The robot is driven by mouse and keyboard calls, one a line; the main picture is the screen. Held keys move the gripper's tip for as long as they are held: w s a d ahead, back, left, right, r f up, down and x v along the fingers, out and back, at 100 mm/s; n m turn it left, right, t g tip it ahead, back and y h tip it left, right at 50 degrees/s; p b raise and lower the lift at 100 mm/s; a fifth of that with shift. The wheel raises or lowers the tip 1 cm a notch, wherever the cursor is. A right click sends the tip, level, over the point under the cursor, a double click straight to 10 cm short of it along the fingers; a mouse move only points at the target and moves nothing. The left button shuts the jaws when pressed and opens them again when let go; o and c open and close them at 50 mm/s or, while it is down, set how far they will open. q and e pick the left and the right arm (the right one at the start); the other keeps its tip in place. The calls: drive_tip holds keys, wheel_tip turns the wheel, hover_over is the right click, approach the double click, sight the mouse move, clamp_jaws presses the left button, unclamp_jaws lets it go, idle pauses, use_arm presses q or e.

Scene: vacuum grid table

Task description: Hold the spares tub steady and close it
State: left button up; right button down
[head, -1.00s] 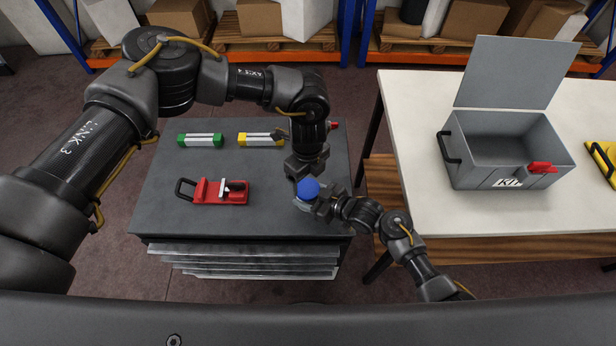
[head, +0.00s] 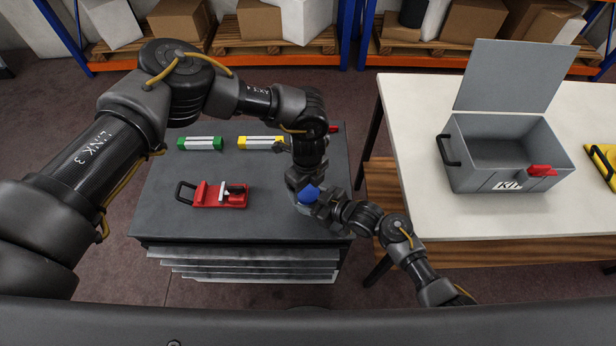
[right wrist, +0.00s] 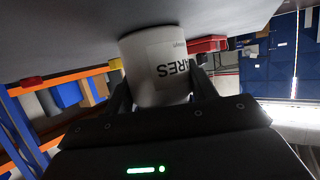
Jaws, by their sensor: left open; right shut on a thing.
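The spares tub (right wrist: 160,62) is white with a printed label, partly read as "ARES", in the right wrist view. Its blue lid (head: 307,193) shows at the table's right side in the head view. My right gripper (right wrist: 164,88) is shut around the tub's sides; it also shows in the head view (head: 319,206), coming from the lower right. My left gripper (head: 304,185) is open, pointing down right at the lid and covering part of it. Whether its fingers touch the lid, and how the lid sits on the tub, I cannot tell.
On the dark grid table (head: 262,213) lie a red clamp (head: 219,195), a green-ended block (head: 200,143) and a yellow-ended block (head: 258,143). A red thing (head: 333,128) is partly hidden behind my left arm. An open grey kit box (head: 462,182) stands on the white table at right.

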use_arm(q)
drive_tip(key=shift+f, duration=0.8)
drive_tip(key=c, duration=0.9)
drive_tip(key=o, duration=1)
drive_tip(key=shift+c, duration=0.2)
drive_tip(key=shift+r, duration=0.1)
drive_tip(key=shift+r, duration=2.15)
